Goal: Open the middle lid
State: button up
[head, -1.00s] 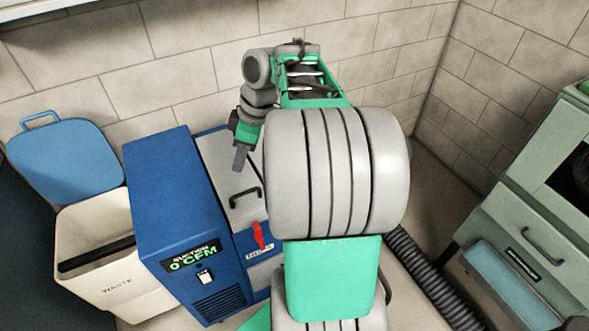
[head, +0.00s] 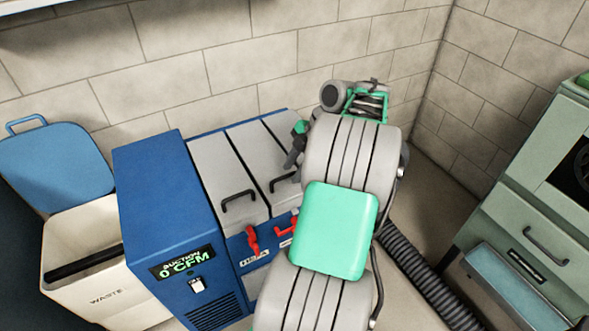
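The blue suction cabinet has grey lids side by side on top, all closed. The left lid (head: 222,168) has a black handle. The middle lid (head: 257,150) lies to its right, with a black handle (head: 284,181) near its front edge. A third lid (head: 284,128) shows partly at the right, mostly behind my arm. A red latch (head: 252,241) is on the front below the left lid; another red latch (head: 285,231) is below the middle lid, partly hidden by my arm.
A blue unit (head: 165,190) with a suction display reading 0 CFM stands left of the lids. An open white waste bin (head: 85,235) with a raised blue lid is further left. A ribbed black hose (head: 420,275) and a green cabinet (head: 530,210) are at the right.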

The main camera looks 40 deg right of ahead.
jog(key=shift+c, duration=0.5)
grip_shut()
dwell(0.8)
